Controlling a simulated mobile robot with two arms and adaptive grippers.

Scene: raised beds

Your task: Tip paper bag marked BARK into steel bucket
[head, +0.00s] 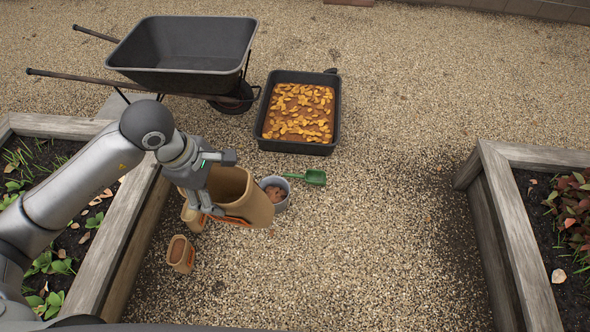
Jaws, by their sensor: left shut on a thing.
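My left gripper (207,198) is shut on a tan paper bag (256,207). It holds the bag tilted in the air, left of the steel bucket (282,207) and overlapping its left edge in the picture. An orange band shows low on the bag; no lettering can be read, so I cannot confirm the BARK mark. The grey bucket stands upright on the gravel with some brown material inside. I cannot tell whether anything is falling from the bag. My right gripper is not in view.
A green scoop (316,178) lies right of the bucket. A black tub (297,148) and wheelbarrow (183,45) stand behind. Wooden beds (125,235) (515,235) flank the gravel.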

